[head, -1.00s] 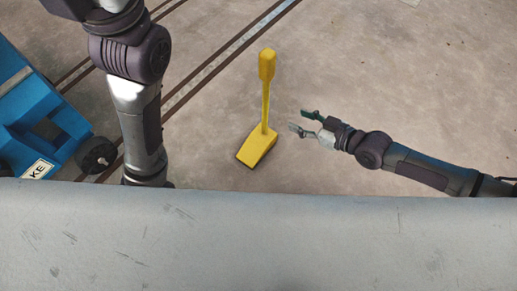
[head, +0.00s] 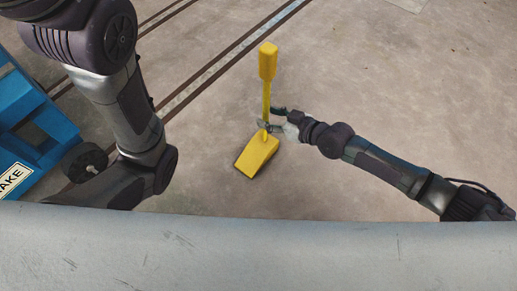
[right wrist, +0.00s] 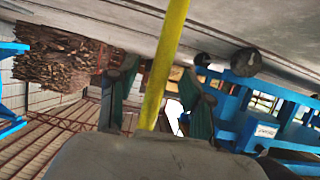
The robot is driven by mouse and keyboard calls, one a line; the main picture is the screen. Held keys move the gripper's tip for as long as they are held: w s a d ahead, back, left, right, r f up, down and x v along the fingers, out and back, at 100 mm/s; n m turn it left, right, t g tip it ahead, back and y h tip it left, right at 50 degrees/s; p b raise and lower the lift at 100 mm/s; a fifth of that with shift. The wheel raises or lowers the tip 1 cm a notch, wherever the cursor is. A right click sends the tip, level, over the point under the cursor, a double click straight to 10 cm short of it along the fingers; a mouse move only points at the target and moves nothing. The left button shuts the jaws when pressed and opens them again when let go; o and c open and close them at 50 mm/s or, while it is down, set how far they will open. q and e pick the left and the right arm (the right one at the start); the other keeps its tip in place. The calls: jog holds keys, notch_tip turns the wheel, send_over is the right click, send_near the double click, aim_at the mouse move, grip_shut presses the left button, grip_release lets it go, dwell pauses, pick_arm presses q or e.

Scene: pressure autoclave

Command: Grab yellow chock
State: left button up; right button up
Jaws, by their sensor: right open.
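The yellow chock (head: 257,155) sits on the floor near the middle of the head view, its tall yellow handle (head: 267,62) standing upright. My right gripper (head: 268,117) is open at the lower part of the handle, its fingers reaching it from the right. In the right wrist view the yellow handle (right wrist: 163,65) runs between the two spread fingers of the right gripper (right wrist: 160,100). I cannot tell whether either finger touches it. My left arm shows at the left of the head view, but its gripper is not visible.
A blue wheeled cart (head: 35,130) stands at the left edge of the head view and also shows in the right wrist view (right wrist: 265,115). Rails (head: 215,68) cross the floor behind the chock. The floor right of the chock is otherwise clear.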

jog(key=shift+x, duration=1)
jog(key=shift+c, duration=0.2)
grip_shut()
jog(key=shift+r, duration=0.2)
